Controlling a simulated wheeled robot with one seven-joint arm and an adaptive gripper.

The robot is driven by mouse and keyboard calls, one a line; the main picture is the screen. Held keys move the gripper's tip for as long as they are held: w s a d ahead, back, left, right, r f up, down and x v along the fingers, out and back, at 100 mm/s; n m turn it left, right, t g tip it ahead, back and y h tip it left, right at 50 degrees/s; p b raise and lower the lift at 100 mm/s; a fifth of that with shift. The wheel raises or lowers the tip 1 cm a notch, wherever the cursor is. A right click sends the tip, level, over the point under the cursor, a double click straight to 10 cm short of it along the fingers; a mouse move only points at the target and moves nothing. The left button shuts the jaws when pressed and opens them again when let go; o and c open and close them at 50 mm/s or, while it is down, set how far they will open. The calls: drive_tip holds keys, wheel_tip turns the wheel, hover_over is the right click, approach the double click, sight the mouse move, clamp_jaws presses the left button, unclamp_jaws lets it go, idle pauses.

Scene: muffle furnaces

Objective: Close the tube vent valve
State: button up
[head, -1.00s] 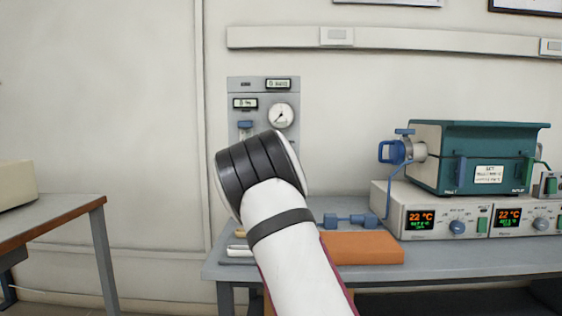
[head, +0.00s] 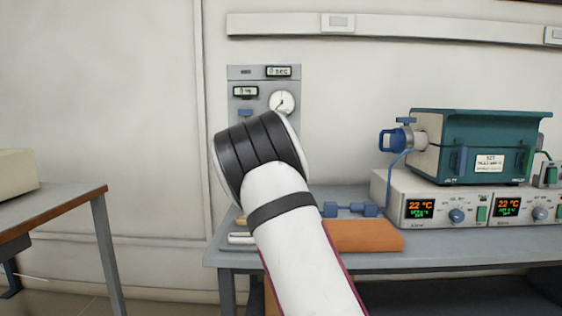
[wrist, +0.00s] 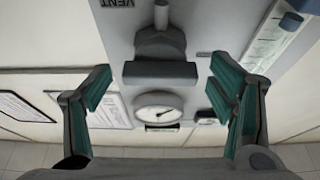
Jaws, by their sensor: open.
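In the wrist view, which is upside down, a valve with a dark grey bar handle (wrist: 160,73) sits on the grey panel under the VENT label (wrist: 117,3). The bar lies crosswise to the pale pipe stub (wrist: 161,15). My gripper (wrist: 168,88) is open, with a green-padded finger on each side of the bar and gaps between. Nothing is held. In the head view the wall panel (head: 236,75) shows, but my arm hides its lower part, the vent valve and my gripper.
A round gauge (head: 283,102) and a blue handle (head: 246,113) are on the panel. The bench (head: 440,262) below carries an orange block (head: 363,236), blue dumbbell-shaped parts (head: 350,210) and a teal tube furnace (head: 480,145) on control boxes. A second table (head: 60,208) stands left.

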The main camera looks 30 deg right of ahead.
drive_tip(key=v, duration=1)
drive_tip(key=shift+s+a+f, duration=0.15)
drive_tip(key=shift+s+f, duration=0.05)
drive_tip(key=shift+s, duration=0.05)
